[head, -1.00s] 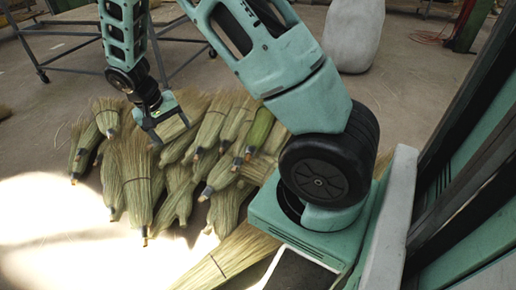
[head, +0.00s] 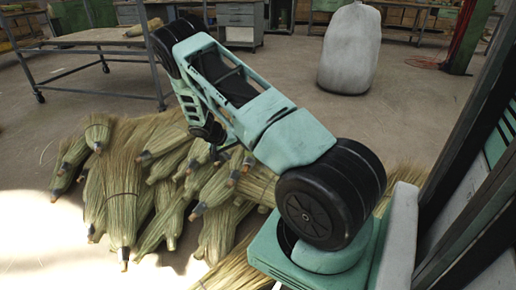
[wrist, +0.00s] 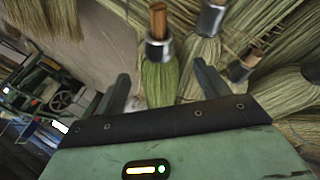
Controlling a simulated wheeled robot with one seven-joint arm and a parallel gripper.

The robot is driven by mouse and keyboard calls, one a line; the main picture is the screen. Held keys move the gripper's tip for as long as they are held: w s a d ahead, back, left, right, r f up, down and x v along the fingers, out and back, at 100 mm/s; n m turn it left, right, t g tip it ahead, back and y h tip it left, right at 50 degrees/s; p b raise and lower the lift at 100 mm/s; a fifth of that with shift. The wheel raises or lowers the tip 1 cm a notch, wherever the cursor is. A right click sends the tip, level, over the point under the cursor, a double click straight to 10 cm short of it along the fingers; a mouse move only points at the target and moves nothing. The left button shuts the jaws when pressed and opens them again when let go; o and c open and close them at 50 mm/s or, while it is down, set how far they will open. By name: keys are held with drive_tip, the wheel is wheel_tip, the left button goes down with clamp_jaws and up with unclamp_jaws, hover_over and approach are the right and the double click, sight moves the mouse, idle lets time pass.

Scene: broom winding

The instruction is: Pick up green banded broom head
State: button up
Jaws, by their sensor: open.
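A green-tinted broom head (wrist: 160,84) with a metal collar and a short wooden stub shows in the wrist view. Its bristle part appears between the two fingers of my gripper (wrist: 161,72), with gaps on both sides. The gripper is open, and its lower edge hides the far end of this broom head. I cannot tell how deep it sits between the fingers.
Several straw broom heads (head: 122,205) lie piled on the floor around the gripper; others (wrist: 205,50) are close by in the wrist view. A metal table (head: 95,38) stands behind the pile and a white sack (head: 350,50) at the back. Concrete floor between them is clear.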

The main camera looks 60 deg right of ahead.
sight(246, 159)
drive_tip(key=b+x, duration=0.4)
drive_tip(key=x, duration=0.5)
drive_tip(key=shift+f, duration=0.1)
drive_tip(key=c, duration=1.3)
